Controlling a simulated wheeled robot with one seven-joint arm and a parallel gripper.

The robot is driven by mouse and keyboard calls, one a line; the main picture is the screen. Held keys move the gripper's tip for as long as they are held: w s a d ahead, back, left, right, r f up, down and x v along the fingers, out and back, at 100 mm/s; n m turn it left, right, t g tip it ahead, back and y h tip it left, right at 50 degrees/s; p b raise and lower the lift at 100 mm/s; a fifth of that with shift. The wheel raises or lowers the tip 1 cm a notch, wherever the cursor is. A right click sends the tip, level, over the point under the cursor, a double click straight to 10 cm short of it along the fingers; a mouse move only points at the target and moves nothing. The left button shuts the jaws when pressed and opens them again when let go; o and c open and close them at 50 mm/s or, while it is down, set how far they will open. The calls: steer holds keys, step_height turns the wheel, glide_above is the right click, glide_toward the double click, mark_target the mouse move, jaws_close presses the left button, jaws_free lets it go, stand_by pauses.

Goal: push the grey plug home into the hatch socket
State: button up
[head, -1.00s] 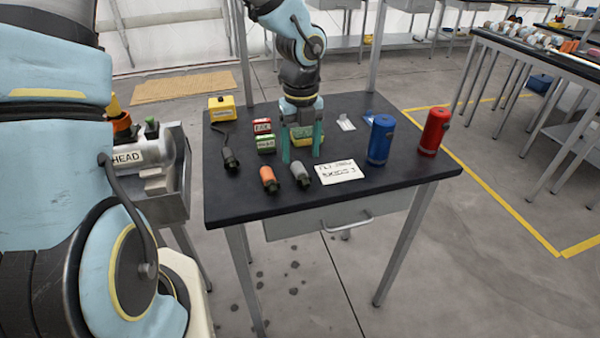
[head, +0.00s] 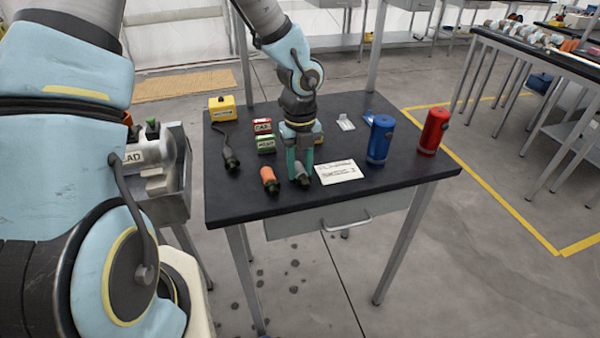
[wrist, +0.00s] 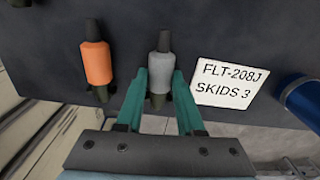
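The grey plug (head: 302,181) lies on the dark tabletop, to the right of an orange plug (head: 269,179). The grey plug (wrist: 160,72) has dark ends, and its lower part shows between my teal fingers in the wrist view. My gripper (head: 300,178) points down over it. My gripper (wrist: 160,78) looks open, with one finger on each side of the plug. I cannot tell whether the fingers touch it. In the head view the fingers partly hide the plug. I cannot make out the hatch socket in either view.
The table (head: 400,178) also holds a white card (head: 340,172), a blue cylinder (head: 380,140), a red cylinder (head: 433,132), red (head: 263,126) and green (head: 266,144) boxes, and a yellow box with a cable (head: 222,106). Metal equipment (head: 158,165) stands left of the table.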

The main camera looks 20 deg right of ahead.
jaws_close()
